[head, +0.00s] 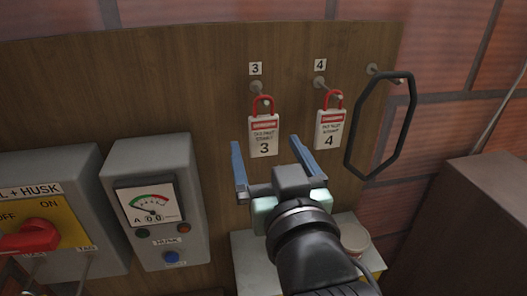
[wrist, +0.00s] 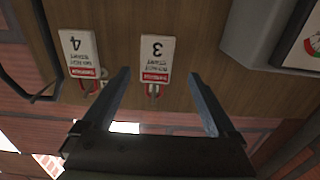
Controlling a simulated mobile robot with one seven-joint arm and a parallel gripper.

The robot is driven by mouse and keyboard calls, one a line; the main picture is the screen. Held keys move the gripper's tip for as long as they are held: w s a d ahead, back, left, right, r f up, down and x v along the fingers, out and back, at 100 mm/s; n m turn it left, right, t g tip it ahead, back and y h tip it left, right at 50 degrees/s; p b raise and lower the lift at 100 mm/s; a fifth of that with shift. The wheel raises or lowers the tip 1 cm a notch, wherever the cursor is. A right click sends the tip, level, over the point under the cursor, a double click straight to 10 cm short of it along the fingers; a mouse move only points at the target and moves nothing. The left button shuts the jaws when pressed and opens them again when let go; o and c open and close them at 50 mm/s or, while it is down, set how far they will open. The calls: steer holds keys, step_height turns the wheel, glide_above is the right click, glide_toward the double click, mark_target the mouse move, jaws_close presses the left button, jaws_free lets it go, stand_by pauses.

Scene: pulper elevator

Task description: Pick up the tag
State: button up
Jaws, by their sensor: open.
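Two white lockout tags with red headers and red shackles hang from pegs on a wooden board. Tag 3 (head: 264,136) hangs under the label "3", and tag 4 (head: 329,130) hangs to its right under the label "4". My gripper (head: 266,145) is open, its two blue fingers pointing toward the board, with tag 3 showing between them in the head view. In the wrist view, which is upside down, tag 3 (wrist: 155,58) shows between the fingers (wrist: 160,75), nearer the left one, and tag 4 (wrist: 82,52) is outside to the left. No contact is visible.
A black octagonal ring (head: 408,120) hangs right of tag 4. A grey meter box (head: 190,215) and a switch box with a red handle (head: 60,240) stand out at the left. Below my gripper are a pale box (head: 247,262) and a round container (head: 355,238).

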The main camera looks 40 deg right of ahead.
mark_target(262, 133)
steer(key=b, duration=0.3)
steer(key=shift+w+d+f, duration=0.15)
steer(key=shift+w+d, duration=0.05)
steer(key=shift+w, duration=0.15)
steer(key=shift+w+d+r, duration=0.15)
steer(key=shift+w+r, duration=0.05)
steer(key=shift+w, duration=0.05)
steer(key=shift+p+x, duration=0.7)
steer(key=shift+x, duration=0.65)
steer(key=shift+d+p+x, duration=0.25)
steer(key=shift+p+x, duration=0.85)
steer(key=shift+x, duration=1.25)
steer(key=shift+s+f, duration=0.1)
steer(key=shift+s, duration=0.15)
steer(key=shift+c, duration=0.3)
steer(key=c, duration=1.4)
